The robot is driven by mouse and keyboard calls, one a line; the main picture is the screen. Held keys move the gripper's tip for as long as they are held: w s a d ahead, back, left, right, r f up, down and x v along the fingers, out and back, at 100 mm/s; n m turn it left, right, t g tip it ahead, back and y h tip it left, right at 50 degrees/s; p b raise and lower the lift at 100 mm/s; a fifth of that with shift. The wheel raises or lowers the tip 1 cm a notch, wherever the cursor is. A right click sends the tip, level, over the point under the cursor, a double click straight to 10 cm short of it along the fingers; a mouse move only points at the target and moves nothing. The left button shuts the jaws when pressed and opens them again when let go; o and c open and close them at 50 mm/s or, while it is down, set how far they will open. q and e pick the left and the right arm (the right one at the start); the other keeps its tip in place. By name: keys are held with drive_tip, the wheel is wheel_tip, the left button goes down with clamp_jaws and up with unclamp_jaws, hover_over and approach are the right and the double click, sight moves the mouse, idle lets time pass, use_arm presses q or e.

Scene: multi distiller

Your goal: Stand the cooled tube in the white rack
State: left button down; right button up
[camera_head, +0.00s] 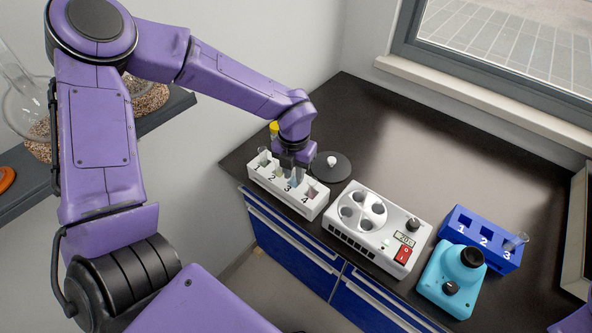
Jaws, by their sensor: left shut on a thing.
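The white rack (322,206) stands at the left part of the dark bench, with numbered slots 1 to 4 along its front. My left gripper (295,168) points down over the rack, around slots 2 and 3. It is shut on a tube (295,180), of which a bluish-grey part shows below the fingers. The tube's lower end is at the rack; I cannot tell how deep it sits. Another clear tube (263,156) stands in slot 1. Slot 4 looks empty. My right gripper is not in view.
A white device (345,232) with round wells, a display and a red switch stands right of the rack. Beyond are a cyan device (450,277) and a blue rack (463,222) with a glass tube (514,242) at slot 3. A black disc (337,174) lies behind the white rack.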

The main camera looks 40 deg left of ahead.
use_arm(q)
drive_tip(key=shift+a+f+b, duration=0.1)
drive_tip(key=shift+f+b, duration=0.35)
drive_tip(key=shift+f, duration=0.35)
drive_tip(key=c, duration=0.8)
unclamp_jaws()
drive_tip(key=shift+c, duration=0.2)
wheel_tip(320, 180, up, 7)
drive_tip(key=p, duration=0.7)
drive_tip(key=shift+r, duration=0.1)
